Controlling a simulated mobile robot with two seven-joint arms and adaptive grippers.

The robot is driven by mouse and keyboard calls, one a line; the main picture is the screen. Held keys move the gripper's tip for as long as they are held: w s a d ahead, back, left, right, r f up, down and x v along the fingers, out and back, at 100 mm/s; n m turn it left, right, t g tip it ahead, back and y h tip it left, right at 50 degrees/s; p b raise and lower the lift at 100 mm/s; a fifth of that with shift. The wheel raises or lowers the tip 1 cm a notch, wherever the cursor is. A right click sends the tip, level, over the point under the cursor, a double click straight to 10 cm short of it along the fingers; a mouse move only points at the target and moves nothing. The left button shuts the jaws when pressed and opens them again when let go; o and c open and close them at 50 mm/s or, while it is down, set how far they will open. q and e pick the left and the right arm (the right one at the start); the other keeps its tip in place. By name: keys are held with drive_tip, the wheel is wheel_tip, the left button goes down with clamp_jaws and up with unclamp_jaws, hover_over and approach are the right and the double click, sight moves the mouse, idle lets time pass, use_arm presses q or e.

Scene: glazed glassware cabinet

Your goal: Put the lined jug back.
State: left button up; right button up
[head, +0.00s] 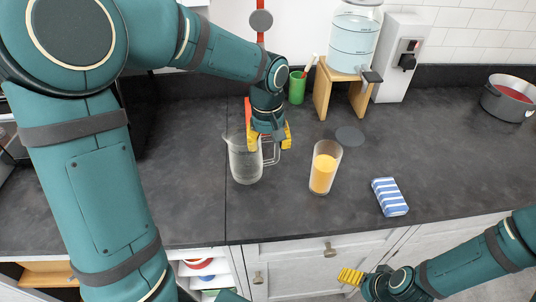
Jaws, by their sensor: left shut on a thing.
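A clear glass jug (246,166) with faint lines on its wall is upright at the middle of the dark counter, its spout to the left and its handle to the right. My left gripper (269,139) reaches down from above with yellow fingers and is shut on the jug at its handle side. I cannot tell whether the jug's base touches the counter. My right gripper (351,276) is low at the right, in front of the drawers and away from the jug; its finger opening is unclear. No glazed cabinet can be made out.
A glass of orange drink (323,170) stands right of the jug, with a blue-striped sponge (389,197) beyond it. Behind are a grey disc (349,136), a green cup (297,88) and a water dispenser (354,42) on a wooden stand.

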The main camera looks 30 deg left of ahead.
use_arm(q)
drive_tip(key=shift+f, duration=1.75)
drive_tip(key=shift+b, duration=0.3)
drive_tip(key=o, duration=1.3)
drive_tip(key=shift+f, duration=0.15)
drive_tip(key=shift+r, duration=0.35)
wheel_tip(320, 180, up, 12)
drive_tip(key=shift+a+f+p, duration=0.15)
drive_tip(key=shift+p, duration=1.1)
